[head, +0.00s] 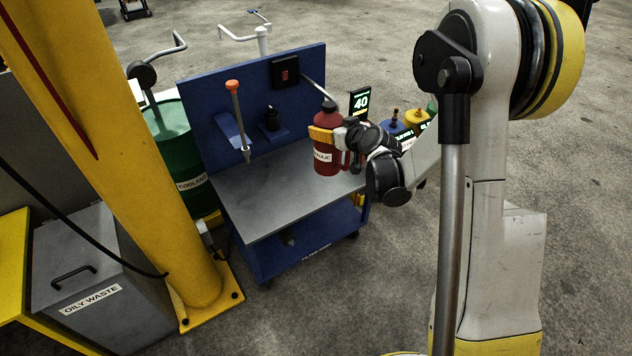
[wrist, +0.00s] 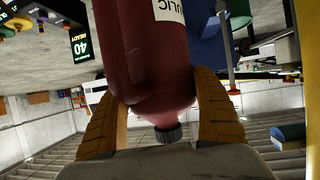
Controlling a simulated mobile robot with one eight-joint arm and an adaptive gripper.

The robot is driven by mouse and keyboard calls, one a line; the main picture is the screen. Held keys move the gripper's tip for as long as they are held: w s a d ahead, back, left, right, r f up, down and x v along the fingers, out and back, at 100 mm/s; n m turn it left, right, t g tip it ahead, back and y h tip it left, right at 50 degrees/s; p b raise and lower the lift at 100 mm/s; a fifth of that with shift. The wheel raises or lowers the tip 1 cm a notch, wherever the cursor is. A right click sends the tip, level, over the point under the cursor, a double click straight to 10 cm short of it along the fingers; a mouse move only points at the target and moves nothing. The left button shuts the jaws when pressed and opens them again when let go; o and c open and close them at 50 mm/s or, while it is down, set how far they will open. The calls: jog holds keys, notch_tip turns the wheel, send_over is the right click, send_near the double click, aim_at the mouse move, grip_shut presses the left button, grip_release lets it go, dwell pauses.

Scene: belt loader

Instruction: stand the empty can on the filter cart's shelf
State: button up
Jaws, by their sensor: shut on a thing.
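My gripper (head: 325,135) is shut on a red can (head: 325,158) with a white label and dark cap. The can looks upright in the head view. In the wrist view the can (wrist: 150,60) lies between my gripper's two yellow fingers (wrist: 157,88), cap downward in that picture. The blue filter cart (head: 280,258) has a grey shelf (head: 265,205) whose left and front parts are bare. The can's base overlaps the shelf's right part in the head view. I cannot tell whether it touches the shelf.
The cart's blue back panel (head: 205,100) carries an orange-topped wand (head: 236,110) and a black box (head: 285,72). A yellow post (head: 170,215), green coolant drum (head: 170,135) and oily waste bin (head: 90,280) stand left. A display reading 40 (head: 359,103) and other containers (head: 415,117) stand behind.

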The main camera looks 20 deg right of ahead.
jog(key=w+d+f+b, duration=0.1)
jog(key=w+d+f, duration=0.1)
jog(key=w+f, duration=0.35)
jog(key=w+d+f+m+h+b, duration=0.1)
jog(key=w+f, duration=0.1)
jog(key=f, duration=0.7)
jog(key=w+d+f, duration=0.2)
jog(key=w+f, duration=0.2)
jog(key=f, duration=0.3)
jog(key=w+a+f+b, duration=0.5)
jog(key=a+f+b, duration=0.2)
jog(key=a+f, duration=0.3)
jog(key=shift+w+a+f+m+t+h, duration=0.15)
jog(key=shift+w+f+m+t+h, duration=0.15)
jog(key=shift+w+f+h, duration=0.1)
jog(key=o, duration=1.4)
jog(key=shift+o, duration=0.2)
